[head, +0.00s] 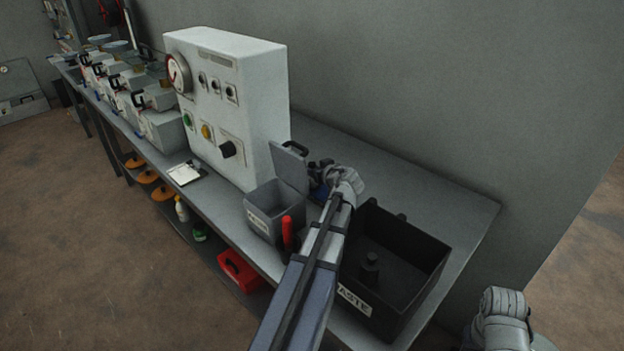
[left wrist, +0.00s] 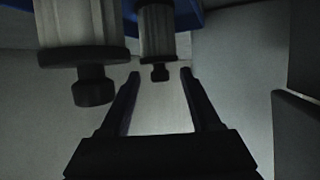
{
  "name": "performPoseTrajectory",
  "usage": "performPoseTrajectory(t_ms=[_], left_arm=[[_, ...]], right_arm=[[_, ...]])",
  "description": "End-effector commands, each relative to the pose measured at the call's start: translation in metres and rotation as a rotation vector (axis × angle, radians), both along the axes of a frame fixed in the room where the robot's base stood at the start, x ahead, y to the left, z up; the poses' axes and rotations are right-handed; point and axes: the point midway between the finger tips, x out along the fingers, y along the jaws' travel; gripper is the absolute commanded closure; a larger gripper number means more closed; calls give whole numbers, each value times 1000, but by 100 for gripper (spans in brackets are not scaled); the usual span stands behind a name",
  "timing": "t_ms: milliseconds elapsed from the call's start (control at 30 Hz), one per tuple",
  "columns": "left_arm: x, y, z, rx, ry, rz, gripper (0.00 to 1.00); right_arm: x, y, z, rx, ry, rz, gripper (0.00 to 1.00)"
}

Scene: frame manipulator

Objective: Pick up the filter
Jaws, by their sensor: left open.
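In the left wrist view, two pale ribbed cylinders with black ends and black knobs hang below a blue frame (left wrist: 188,14); they look like filters. The nearer, larger filter (left wrist: 80,25) is at the left. The farther, smaller-looking filter (left wrist: 157,35) is at the middle. My left gripper (left wrist: 159,74) is open, its two dark fingers pointing up on either side of the farther filter's knob. I cannot tell whether they touch it. In the head view my left gripper (head: 320,183) is mostly hidden behind my wrist. My right gripper is out of sight; only part of that arm shows.
A black waste bin (head: 425,255) with a dark knobbed piece (head: 369,268) inside stands right of my left arm. A grey lidded container (head: 262,220) stands left of it. A white control box (head: 262,95) stands behind. The bench's back right (head: 430,190) is clear.

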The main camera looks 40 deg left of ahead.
Motion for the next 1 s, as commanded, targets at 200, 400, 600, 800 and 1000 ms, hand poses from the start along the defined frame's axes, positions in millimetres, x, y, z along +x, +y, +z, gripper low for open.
performPoseTrajectory(t_ms=[200,400,600,800,1000], left_arm=[[6,13,-7,0,1,0,36],[6,12,-6,0,1,0,45],[6,12,-6,0,1,0,68],[6,12,-6,0,0,0,90],[6,12,-7,-1,0,0,100]], right_arm=[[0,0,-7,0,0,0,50],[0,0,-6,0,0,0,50],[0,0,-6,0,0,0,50],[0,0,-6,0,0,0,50],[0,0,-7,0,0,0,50]])
